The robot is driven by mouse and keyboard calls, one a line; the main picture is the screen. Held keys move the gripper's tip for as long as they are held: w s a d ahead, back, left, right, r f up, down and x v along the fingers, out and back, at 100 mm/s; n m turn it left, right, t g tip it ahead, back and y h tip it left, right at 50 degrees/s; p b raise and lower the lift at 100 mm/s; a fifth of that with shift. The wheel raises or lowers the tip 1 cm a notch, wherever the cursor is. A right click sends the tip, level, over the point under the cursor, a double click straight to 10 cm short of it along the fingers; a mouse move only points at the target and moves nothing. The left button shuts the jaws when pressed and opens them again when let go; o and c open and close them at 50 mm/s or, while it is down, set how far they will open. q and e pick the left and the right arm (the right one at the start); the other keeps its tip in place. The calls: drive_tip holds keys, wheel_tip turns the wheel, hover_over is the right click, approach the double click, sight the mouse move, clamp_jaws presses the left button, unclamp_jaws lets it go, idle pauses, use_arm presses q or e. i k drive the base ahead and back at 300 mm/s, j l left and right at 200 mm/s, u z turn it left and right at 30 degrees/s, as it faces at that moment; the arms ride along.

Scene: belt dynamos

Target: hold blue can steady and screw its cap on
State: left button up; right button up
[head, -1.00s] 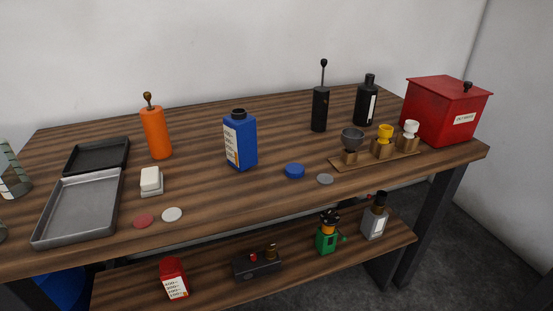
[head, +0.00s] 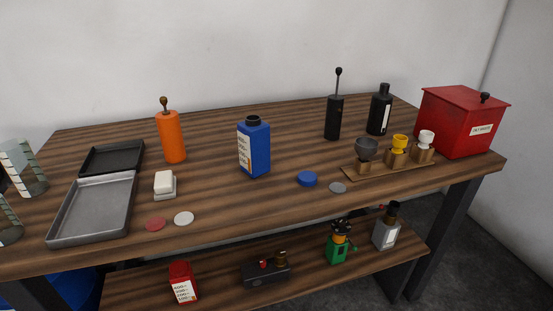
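The blue can (head: 259,149) stands upright near the middle of the wooden table, with a white label on its left face. Its dark neck (head: 253,120) is open, with no cap on it. A round blue cap (head: 307,179) lies flat on the table to the right of the can and nearer the front edge, apart from it. Neither of my grippers shows in the head view.
On the tabletop (head: 220,195) are an orange cylinder (head: 171,137), a grey tray (head: 95,209), black bottles (head: 380,112), a cup rack (head: 390,167) and a red box (head: 461,122). Flat discs (head: 184,219) lie near the front edge. A lower shelf (head: 215,290) holds several items.

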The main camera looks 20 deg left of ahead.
sight(253, 133)
drive_tip(key=i+l+u, duration=0.1)
drive_tip(key=u, duration=0.3)
drive_tip(key=l+u, duration=0.2)
drive_tip(key=u, duration=0.15)
drive_tip(key=i+l+u, duration=0.2)
drive_tip(key=l, duration=0.2)
drive_tip(key=l+u, duration=0.15)
drive_tip(key=l, duration=0.25)
drive_tip(key=i+l+u, duration=0.1)
drive_tip(key=l, duration=0.85)
drive_tip(key=i+l+u, duration=0.1)
drive_tip(key=l, duration=0.85)
